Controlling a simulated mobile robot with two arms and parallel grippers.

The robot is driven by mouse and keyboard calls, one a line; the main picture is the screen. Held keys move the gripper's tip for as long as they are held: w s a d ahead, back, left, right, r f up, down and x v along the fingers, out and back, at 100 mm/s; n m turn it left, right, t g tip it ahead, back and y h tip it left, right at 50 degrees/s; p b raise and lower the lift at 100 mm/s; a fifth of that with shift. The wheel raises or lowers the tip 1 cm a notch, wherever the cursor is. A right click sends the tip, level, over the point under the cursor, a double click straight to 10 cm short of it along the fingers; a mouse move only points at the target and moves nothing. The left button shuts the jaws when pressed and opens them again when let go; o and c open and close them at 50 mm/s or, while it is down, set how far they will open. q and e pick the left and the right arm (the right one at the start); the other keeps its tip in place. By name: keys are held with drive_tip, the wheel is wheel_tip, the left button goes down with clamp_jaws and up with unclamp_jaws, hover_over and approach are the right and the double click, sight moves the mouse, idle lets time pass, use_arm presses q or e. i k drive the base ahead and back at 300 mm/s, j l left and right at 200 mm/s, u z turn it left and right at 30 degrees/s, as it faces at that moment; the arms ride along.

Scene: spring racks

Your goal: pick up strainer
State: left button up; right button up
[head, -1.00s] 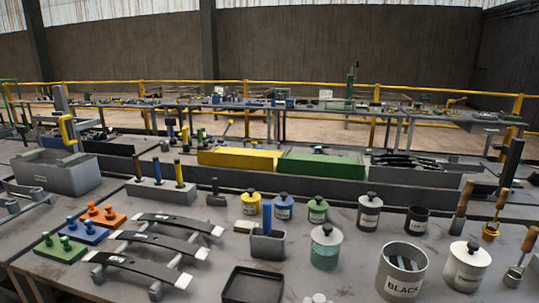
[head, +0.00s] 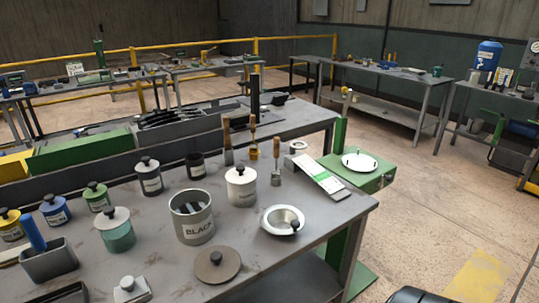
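No object in the head view is clearly recognisable as a strainer. A wooden-handled tool with a small metal end (head: 275,170) stands upright near the back right of the bench. Beside it is another wooden-handled tool with a yellow-brown end (head: 253,140). A shallow round metal dish (head: 283,220) with a dark knob in it lies near the bench's right front. I cannot tell whether any of these is the strainer. Neither of my grippers is in view.
Open floor (head: 430,210) lies to the right.

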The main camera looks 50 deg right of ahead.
sight(278, 220)
drive_tip(key=z, duration=1.6)
